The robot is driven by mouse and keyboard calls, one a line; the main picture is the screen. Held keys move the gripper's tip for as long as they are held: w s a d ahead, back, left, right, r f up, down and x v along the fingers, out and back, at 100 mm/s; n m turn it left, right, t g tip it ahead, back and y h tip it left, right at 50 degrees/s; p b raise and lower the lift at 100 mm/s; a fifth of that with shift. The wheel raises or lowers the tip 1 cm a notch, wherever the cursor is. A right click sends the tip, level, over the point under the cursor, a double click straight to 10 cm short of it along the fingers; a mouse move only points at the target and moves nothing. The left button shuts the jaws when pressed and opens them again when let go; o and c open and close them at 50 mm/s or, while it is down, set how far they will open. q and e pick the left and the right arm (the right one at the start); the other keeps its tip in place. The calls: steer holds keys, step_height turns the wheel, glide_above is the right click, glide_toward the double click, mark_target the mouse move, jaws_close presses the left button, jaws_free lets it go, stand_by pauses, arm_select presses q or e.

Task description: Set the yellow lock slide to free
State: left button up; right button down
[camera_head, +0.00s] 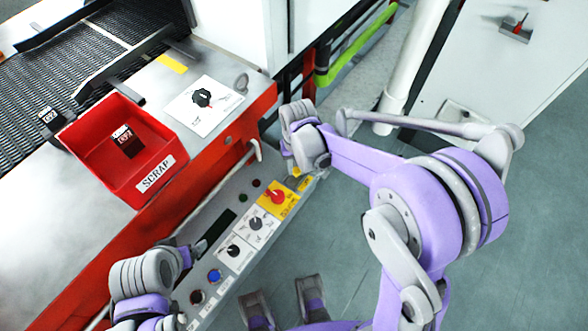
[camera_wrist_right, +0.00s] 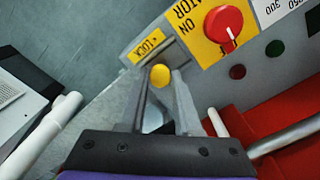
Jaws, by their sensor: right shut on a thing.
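The yellow lock slide shows as a round yellow knob (camera_wrist_right: 160,76) between the fingertips of my right gripper (camera_wrist_right: 161,84) in the right wrist view. The fingers are closed in on both sides of it. A yellow label reading LOCK (camera_wrist_right: 145,47) lies just beyond the knob; I see no FREE marking. In the head view my right gripper (camera_head: 291,163) is at the far right end of the control panel (camera_head: 222,196) and mostly hides the slide. My left gripper (camera_head: 190,253) is over the panel's lower left part; its fingers are too unclear to judge.
A red rotary switch (camera_head: 274,195) on a yellow plate and two black knobs (camera_head: 256,223) (camera_head: 233,250) sit beside the slide. A red SCRAP bin (camera_head: 122,152) stands on the bench behind. A grey rail runs along the red front. Open floor lies to the right.

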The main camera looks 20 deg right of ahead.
mark_target(298, 169)
steer(key=c, duration=0.6)
jaws_free()
steer(key=shift+w+d, duration=0.15)
steer(key=shift+d, duration=0.1)
step_height(298, 169, up, 11)
steer(key=p, duration=0.1)
steer(key=s+d+r+t+p, duration=0.2)
steer(key=s+r+p, duration=0.1)
steer(key=s, duration=0.5)
steer(key=s+d+r+n+t+p, duration=0.1)
steer(key=s+r+t+p, duration=0.2)
steer(key=s, duration=0.5)
steer(key=shift+d+p, duration=0.3)
steer(key=shift+d, duration=0.05)
